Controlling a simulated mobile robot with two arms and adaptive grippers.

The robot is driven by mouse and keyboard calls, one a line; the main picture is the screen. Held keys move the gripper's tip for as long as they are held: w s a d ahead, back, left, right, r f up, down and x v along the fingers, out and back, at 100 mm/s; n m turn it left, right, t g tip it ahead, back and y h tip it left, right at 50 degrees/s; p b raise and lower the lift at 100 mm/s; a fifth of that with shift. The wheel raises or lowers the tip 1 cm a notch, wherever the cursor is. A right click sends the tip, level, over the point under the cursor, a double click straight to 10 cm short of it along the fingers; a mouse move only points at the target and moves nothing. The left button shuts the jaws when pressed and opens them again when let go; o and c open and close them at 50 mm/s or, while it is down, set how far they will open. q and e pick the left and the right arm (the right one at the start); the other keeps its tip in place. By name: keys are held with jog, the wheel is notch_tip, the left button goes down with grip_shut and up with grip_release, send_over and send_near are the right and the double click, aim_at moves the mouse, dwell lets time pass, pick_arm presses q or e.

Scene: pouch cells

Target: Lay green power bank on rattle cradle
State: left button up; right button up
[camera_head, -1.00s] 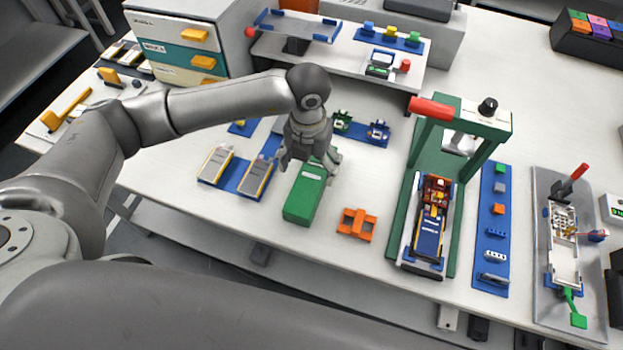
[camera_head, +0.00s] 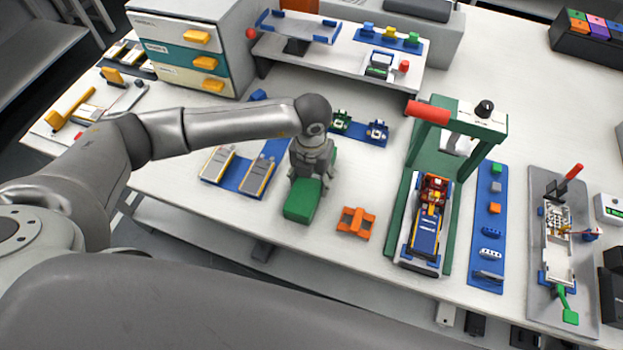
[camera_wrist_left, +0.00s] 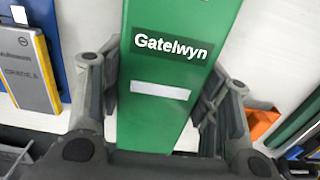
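The green power bank (camera_head: 302,205) lies on the table left of centre. My left gripper (camera_head: 313,172) is low over its far part, pointing down. In the left wrist view the power bank (camera_wrist_left: 160,70) carries the name Gatelwyn and a blank white label. The two fingers of my left gripper (camera_wrist_left: 160,95) stand on either side of it, close to its sides; I cannot tell whether they touch. An orange frame-like stand (camera_head: 356,222) is on the table just right of the power bank, empty; I cannot tell whether it is the rattle cradle. My right gripper is out of view.
Two grey-yellow cells on a blue tray (camera_head: 239,175) lie close on the left. A green press frame (camera_head: 410,180) with a red handle stands to the right. Behind are small boards on a blue strip (camera_head: 360,133) and a raised shelf (camera_head: 340,60). Bare table lies in front.

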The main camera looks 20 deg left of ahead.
pick_arm(q)
jog(key=c, duration=0.5)
jog(key=shift+c, duration=0.3)
jog(key=shift+r, duration=0.15)
